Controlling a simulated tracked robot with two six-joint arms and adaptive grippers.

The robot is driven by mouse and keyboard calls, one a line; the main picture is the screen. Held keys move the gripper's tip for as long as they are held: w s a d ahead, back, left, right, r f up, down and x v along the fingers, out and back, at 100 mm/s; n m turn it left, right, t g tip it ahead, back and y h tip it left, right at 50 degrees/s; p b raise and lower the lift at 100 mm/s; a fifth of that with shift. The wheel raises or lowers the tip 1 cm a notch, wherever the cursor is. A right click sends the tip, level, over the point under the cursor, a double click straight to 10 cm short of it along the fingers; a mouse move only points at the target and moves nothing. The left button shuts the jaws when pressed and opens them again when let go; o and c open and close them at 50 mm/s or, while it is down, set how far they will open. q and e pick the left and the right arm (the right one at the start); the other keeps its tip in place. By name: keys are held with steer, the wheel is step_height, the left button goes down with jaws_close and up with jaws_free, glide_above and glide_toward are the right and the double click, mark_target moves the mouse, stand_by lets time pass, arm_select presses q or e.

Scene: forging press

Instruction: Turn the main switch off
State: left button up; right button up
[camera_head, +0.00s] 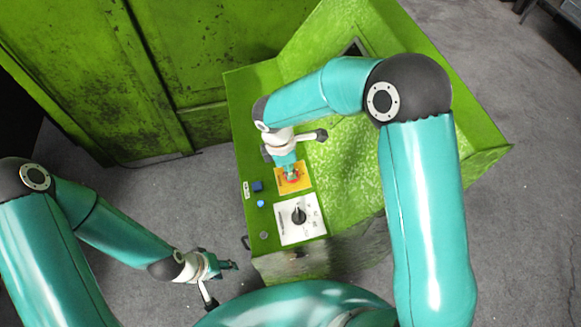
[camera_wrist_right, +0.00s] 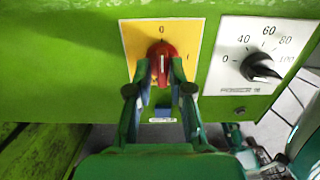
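The main switch is a red rotary knob (camera_wrist_right: 161,62) on a yellow plate (camera_wrist_right: 132,38), on the green machine's panel. A "0" is printed above the knob in the right wrist view. The yellow plate also shows in the head view (camera_head: 306,184), partly covered by my right gripper (camera_head: 290,172). In the right wrist view the two fingers of my right gripper (camera_wrist_right: 161,72) are drawn in and stand on either side of the knob, seemingly against it. The exact contact is hard to see. My left gripper (camera_head: 230,266) hangs in free space left of the machine; its finger opening is unclear.
A white dial plate (camera_head: 314,225) with a black knob (camera_wrist_right: 260,68) and a scale up to 100 sits beside the switch. A blue button (camera_head: 257,187) and small fittings lie left of it. A green cabinet (camera_head: 190,50) stands behind. Grey floor is free at left.

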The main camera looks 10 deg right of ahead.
mark_target(282, 180)
steer(key=shift+o, duration=0.8)
steer(key=shift+r, duration=0.1)
step_height(282, 180, up, 12)
steer(key=a, duration=0.2)
steer(key=shift+f, duration=0.25)
